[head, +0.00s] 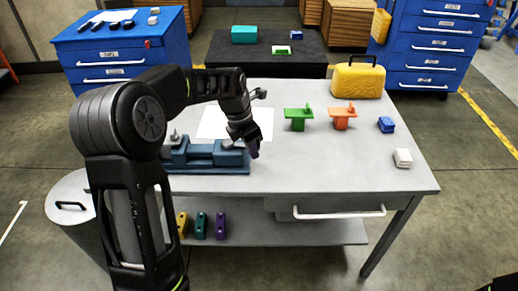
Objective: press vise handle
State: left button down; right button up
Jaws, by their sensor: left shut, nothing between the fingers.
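The blue-grey vise (205,168) sits on the left part of the grey table's front edge. My left arm crosses in front of its left part. My left gripper (254,151) is shut and empty, pointing down at the vise's right end. I cannot tell whether its fingertips touch the vise. I cannot make out the vise handle clearly; it may be hidden by my arm or gripper. My right gripper is out of view.
The grey table (330,170) holds a white sheet (212,123), a green part (298,117), an orange part (342,115), a yellow case (358,80), a blue block (386,124) and a white block (403,158). The table's front middle is clear.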

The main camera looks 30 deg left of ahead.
pick_arm(q)
jog(key=d+v, duration=0.1)
jog(key=v, duration=0.8)
jog(key=shift+d+r+b, duration=0.3)
jog(key=shift+r+b, duration=0.05)
jog(key=shift+b, duration=0.05)
jog(key=shift+w, duration=0.1)
jog(key=s+d+f+m, duration=0.1)
jog(key=d+f+m, duration=0.3)
jog(key=f, duration=0.4)
jog(key=s+d+f+m+g+h, duration=0.1)
jog(key=d+f+m, duration=0.35)
jog(key=f, duration=0.45)
jog(key=d+f+m, duration=0.4)
jog(key=f, duration=0.4)
jog(key=s+d+f+m+h, duration=0.1)
jog(key=s+d+f+m, duration=0.6)
jog(key=s, duration=0.4)
jog(key=s+d+f+m, duration=0.7)
jog(key=s+f+m, duration=0.1)
jog(key=s, duration=0.3)
jog(key=shift+s+f+m+g+h, duration=0.3)
jog(key=shift+m+g+h, duration=0.05)
jog(key=shift+g+h, duration=0.05)
